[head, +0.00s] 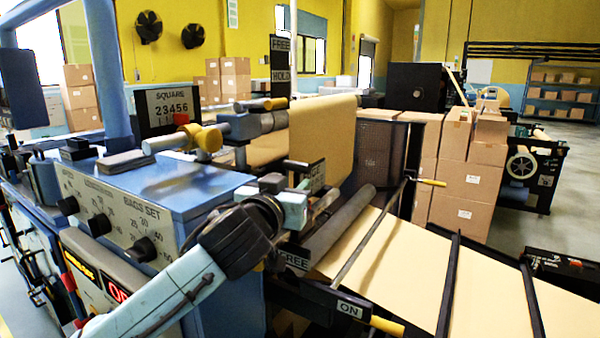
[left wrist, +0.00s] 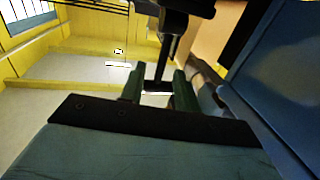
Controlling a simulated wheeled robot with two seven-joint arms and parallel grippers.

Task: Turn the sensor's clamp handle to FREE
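My left gripper (head: 304,196) reaches in from the lower left, beside the paper web. In the left wrist view the two green-grey fingers of my left gripper (left wrist: 158,92) are apart. A dark narrow bar (left wrist: 163,62) hangs from a black block (left wrist: 178,8) and shows between the fingers, with gaps beside it. I cannot tell whether this bar is the clamp handle. My right gripper is out of view.
A blue control cabinet (head: 190,190) with knobs stands at left. A grey roller (head: 340,222) and brown paper web (head: 420,262) lie to the right. A rod with a yellow grip (head: 432,182) crosses there. FREE and HOLD plates (head: 280,58) stand higher behind.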

